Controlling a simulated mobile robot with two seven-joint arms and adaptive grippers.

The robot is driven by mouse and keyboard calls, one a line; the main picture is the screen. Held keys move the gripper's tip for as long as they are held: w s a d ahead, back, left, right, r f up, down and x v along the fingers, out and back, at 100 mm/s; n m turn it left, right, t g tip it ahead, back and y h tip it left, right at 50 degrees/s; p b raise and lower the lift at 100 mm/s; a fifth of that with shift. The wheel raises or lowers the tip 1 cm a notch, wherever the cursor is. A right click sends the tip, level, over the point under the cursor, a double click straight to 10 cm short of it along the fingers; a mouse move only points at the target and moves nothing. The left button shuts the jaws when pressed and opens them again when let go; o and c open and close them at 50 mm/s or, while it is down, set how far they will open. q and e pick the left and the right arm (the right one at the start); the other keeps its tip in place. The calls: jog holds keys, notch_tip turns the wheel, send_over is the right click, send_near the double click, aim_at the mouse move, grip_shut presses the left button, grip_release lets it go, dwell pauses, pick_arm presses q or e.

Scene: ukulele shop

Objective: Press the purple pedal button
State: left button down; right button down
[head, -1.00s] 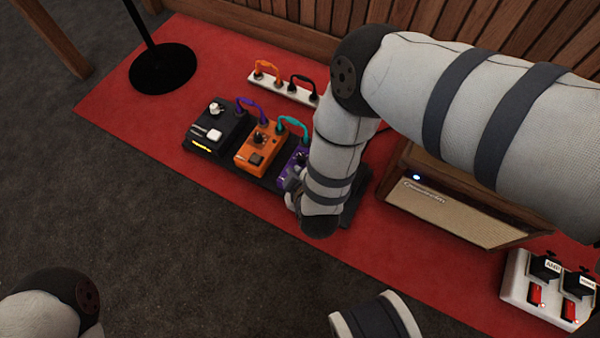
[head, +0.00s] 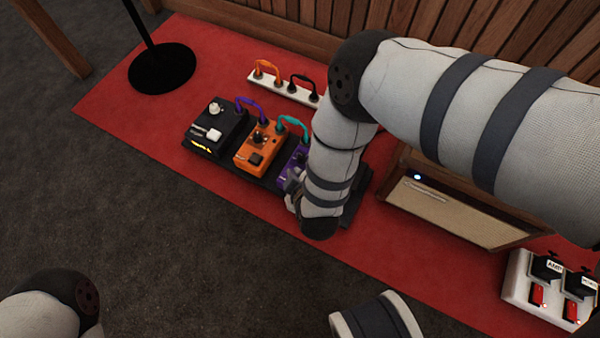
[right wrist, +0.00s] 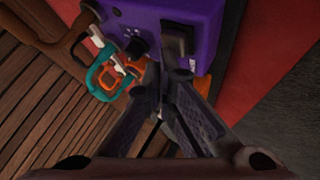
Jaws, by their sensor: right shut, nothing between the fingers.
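The purple pedal (head: 287,174) is the rightmost of the three pedals on the dark board. My right arm covers much of it in the head view. In the right wrist view the purple pedal (right wrist: 205,12) fills the top, with a dark button (right wrist: 177,38) and a round black knob (right wrist: 135,46). My right gripper (right wrist: 165,72) is shut and empty, its tips close to the button. I cannot tell whether they touch it. In the head view the right gripper (head: 294,186) shows partly beside the pedal. My left gripper is out of view.
An orange pedal (head: 258,145) and a black pedal (head: 216,130) stand left of the purple one. Purple and teal cables arch between the pedals. A power strip (head: 285,88) lies behind, an amplifier (head: 455,213) and switch box (head: 517,290) to the right. The front red mat is clear.

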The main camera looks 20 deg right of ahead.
jog(key=shift+f, duration=0.2)
dwell(0.3)
jog(key=shift+r+p, duration=0.65)
jog(key=shift+r, duration=0.05)
jog(key=shift+r, duration=0.15)
notch_tip(320, 180, up, 6)
jog(key=p, duration=0.5)
jog(key=shift+f, duration=0.2)
